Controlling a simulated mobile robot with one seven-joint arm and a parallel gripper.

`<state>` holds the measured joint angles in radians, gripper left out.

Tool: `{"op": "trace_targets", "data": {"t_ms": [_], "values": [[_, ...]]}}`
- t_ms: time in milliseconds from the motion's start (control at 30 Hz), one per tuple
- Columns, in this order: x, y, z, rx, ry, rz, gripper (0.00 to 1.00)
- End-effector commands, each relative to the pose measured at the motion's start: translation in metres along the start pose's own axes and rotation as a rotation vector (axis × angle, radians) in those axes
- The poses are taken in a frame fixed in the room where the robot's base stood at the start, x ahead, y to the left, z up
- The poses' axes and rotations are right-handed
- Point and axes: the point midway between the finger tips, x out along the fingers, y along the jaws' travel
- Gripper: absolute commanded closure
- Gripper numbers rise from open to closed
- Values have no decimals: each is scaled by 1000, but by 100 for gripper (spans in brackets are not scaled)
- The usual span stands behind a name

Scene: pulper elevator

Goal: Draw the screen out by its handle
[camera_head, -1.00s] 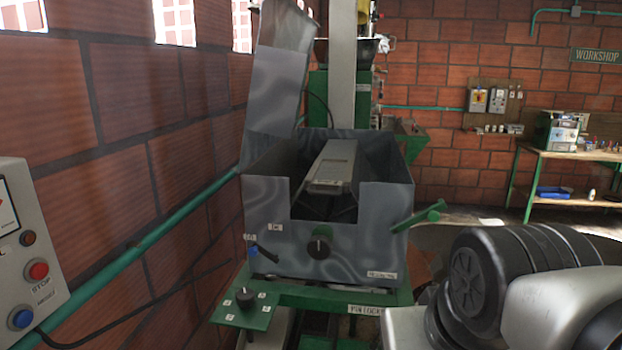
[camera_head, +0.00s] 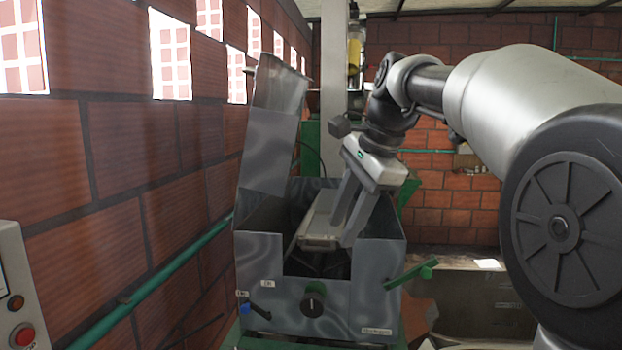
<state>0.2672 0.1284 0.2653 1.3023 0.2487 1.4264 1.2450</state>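The screen (camera_head: 318,226) is a long grey tray-like piece lying inside the open metal box (camera_head: 348,306). Its front end, where a handle lip (camera_head: 317,243) shows, faces me at the notch in the box's front wall. My gripper (camera_head: 342,232) reaches down into the box from above right. Its two grey fingers look apart, with their tips at the right side of the screen's front end. The fingers hide part of the screen, and I cannot tell whether they touch it.
A tall raised metal lid (camera_head: 272,125) stands at the box's left, near the brick wall (camera_head: 120,200). A green handle (camera_head: 412,273) sticks out at the right.

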Motion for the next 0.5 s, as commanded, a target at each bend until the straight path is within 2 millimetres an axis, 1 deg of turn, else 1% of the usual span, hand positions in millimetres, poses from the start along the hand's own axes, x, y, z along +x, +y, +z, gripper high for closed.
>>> {"op": "trace_targets", "data": {"t_ms": [33, 100, 200, 333, 400, 500], "values": [[-3, -21, -10, 101, -45, -1, 65], [-8, -43, -21, 242, -106, -1, 65], [-14, -66, -40, 430, -192, 8, 65], [-21, -82, -64, 617, -278, 23, 65], [-23, -85, -73, 683, -310, 30, 65], [-25, -88, -80, 739, -335, 37, 65]]}}
